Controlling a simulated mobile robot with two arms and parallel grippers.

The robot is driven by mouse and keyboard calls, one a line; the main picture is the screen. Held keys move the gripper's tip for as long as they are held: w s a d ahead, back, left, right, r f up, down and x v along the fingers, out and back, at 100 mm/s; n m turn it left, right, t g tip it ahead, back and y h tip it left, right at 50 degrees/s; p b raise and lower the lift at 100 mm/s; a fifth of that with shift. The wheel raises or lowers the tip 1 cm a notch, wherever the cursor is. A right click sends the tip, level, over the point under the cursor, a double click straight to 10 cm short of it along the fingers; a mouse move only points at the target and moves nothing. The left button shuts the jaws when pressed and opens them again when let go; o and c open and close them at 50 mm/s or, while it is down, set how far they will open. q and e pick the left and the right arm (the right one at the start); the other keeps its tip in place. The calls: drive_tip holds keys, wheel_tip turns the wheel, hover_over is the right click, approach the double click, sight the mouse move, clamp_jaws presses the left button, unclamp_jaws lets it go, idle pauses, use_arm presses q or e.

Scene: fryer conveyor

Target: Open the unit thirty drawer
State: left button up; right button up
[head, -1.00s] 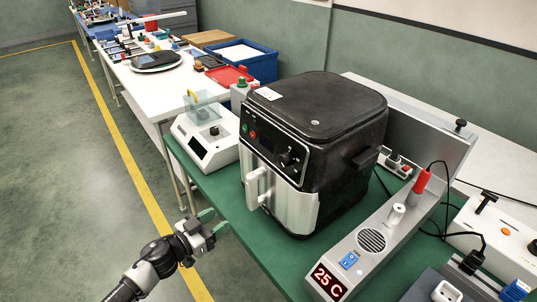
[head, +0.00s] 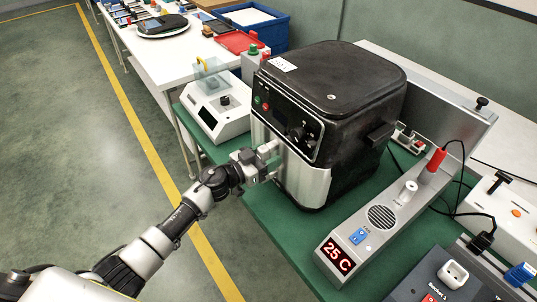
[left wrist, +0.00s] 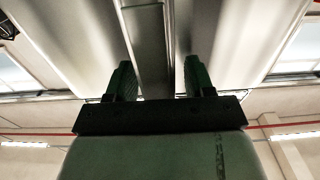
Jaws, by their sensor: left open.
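The unit thirty drawer appears to be the silver front drawer (head: 308,180) of the black air fryer (head: 335,95), flush with the body. Its pale handle (head: 268,149) sticks out at the front and is partly hidden by my left gripper (head: 268,168). In the left wrist view, the green fingers of the left gripper (left wrist: 158,80) are open, one on each side of the handle bar (left wrist: 148,45), with gaps showing beside it. Contact cannot be told. My right gripper is not in view.
The fryer stands on a green bench (head: 255,205). A white device with a clear lid (head: 218,112) stands to its left. A grey unit reading 25 C (head: 340,255) and a socket box (head: 440,280) are to the right. The floor in front is free.

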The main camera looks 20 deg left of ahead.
use_arm(q)
drive_tip(key=shift+w+d, duration=0.1)
drive_tip(key=shift+w, duration=0.05)
drive_tip(key=shift+c, duration=0.3)
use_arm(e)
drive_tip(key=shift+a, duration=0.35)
use_arm(q)
clamp_jaws()
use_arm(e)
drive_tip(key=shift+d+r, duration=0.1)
use_arm(q)
drive_tip(key=shift+s+a, duration=0.2)
drive_tip(key=shift+s, duration=0.05)
drive_tip(key=p+v, duration=0.6)
drive_tip(key=v, duration=1.6)
drive_tip(key=shift+s+a, duration=0.2)
drive_tip(key=shift+s, duration=0.05)
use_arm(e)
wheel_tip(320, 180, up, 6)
